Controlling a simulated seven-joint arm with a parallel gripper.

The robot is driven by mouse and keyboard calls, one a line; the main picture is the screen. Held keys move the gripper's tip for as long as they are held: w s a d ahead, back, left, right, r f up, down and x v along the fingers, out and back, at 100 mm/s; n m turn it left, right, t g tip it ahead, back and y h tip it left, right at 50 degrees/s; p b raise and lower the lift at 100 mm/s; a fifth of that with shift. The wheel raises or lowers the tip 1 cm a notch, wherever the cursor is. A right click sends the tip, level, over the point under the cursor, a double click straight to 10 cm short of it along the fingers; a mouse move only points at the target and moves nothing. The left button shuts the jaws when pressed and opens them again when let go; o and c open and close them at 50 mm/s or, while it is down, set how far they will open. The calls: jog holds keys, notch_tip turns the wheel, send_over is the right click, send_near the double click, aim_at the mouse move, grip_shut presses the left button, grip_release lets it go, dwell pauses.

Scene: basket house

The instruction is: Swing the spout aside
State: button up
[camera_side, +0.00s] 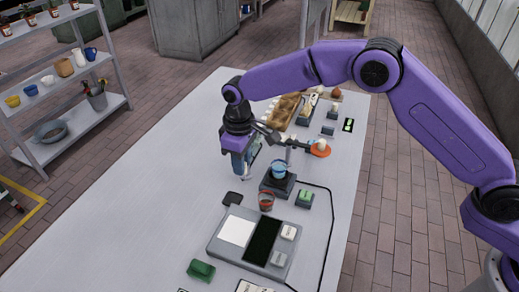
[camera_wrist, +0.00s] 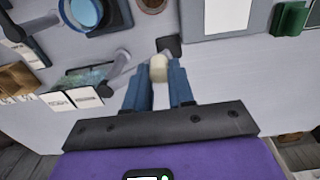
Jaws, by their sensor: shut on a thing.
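My gripper (camera_wrist: 160,82) has two blue fingers closed around a pale cream knob (camera_wrist: 158,69). The knob shows between the fingertips in the wrist view. A thin grey rod (camera_wrist: 117,66) lies just left of it, and I cannot tell for sure whether this is the spout or how it joins the knob. In the side view my gripper (camera_side: 245,168) points down over the table, left of a blue cup (camera_side: 278,168) on a dark stand. The cup also shows at the top left of the wrist view (camera_wrist: 88,14). The knob is hidden in the side view.
A reddish cup (camera_side: 266,201) and a flat grey panel (camera_side: 214,245) stand nearer the front. A small black pad (camera_side: 232,199) lies beside them. An orange disc (camera_side: 320,149) is right of my gripper. The table's left side (camera_side: 150,180) is clear.

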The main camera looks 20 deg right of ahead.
jog(key=shift+a, duration=0.15)
jog(key=shift+w+a, duration=0.4)
jog(key=shift+a, duration=0.25)
jog(key=shift+w+a, duration=0.4)
jog(key=shift+a, duration=0.2)
jog(key=o, duration=1.6)
jog(key=shift+c, duration=0.2)
jog(key=shift+w, duration=0.1)
notch_tip(320, 180, up, 7)
jog(key=shift+d, duration=0.1)
